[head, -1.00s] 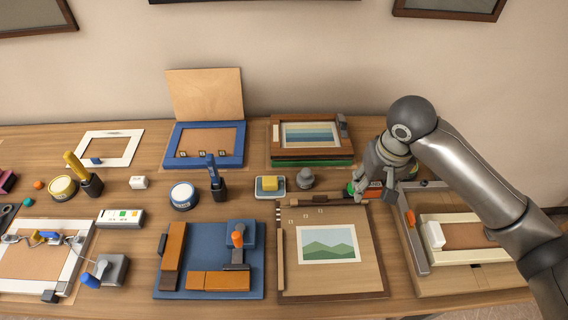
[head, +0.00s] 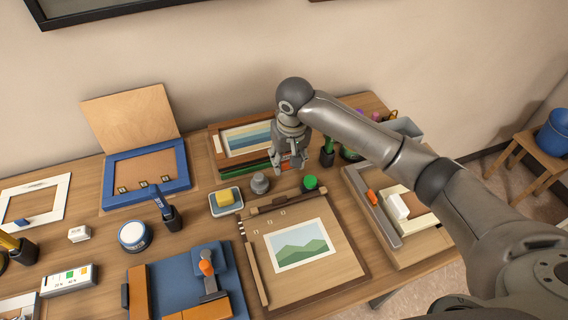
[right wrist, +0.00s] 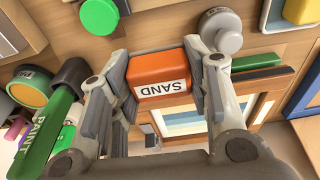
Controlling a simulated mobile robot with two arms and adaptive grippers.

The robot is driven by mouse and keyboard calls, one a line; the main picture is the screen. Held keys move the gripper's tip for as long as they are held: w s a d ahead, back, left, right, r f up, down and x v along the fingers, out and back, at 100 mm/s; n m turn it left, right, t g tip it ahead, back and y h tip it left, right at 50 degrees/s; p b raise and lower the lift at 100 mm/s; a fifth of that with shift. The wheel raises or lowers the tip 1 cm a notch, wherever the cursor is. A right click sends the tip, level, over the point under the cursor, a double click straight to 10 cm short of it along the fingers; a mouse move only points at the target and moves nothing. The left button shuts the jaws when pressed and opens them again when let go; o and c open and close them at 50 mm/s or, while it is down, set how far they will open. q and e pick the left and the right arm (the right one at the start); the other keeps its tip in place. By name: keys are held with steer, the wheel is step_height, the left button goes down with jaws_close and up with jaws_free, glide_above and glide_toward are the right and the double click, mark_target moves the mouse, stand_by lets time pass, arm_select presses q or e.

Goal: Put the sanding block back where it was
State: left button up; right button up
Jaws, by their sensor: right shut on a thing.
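The sanding block (right wrist: 163,80) is orange with a white SAND label. In the right wrist view it sits between the two fingers of my right gripper (right wrist: 165,62), which is shut on it. My left gripper is not in view.
A grey knob-shaped weight (head: 260,184) and a green-topped item (head: 310,183) stand close by. A yellow block in a tray (head: 225,199) is to the left, and a board with a landscape picture (head: 340,259) lies in front. A dark cup with green tool (head: 327,154) stands right.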

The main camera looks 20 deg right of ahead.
mark_target(285, 174)
steer(key=w+f, duration=0.3)
steer(key=shift+d+f, duration=0.1)
steer(key=shift+f, duration=0.15)
step_height(285, 174, down, 3)
steer(key=shift+w+p, duration=0.1)
steer(key=shift+p, duration=0.45)
steer(key=shift+f, duration=0.2)
steer(key=shift+f, duration=0.15)
steer(key=o, duration=1)
steer(key=r, duration=0.4)
steer(key=s+r+b, duration=0.1)
steer(key=r, duration=0.7)
steer(key=shift+s+r+b, duration=0.1)
steer(key=shift+s+b, duration=0.3)
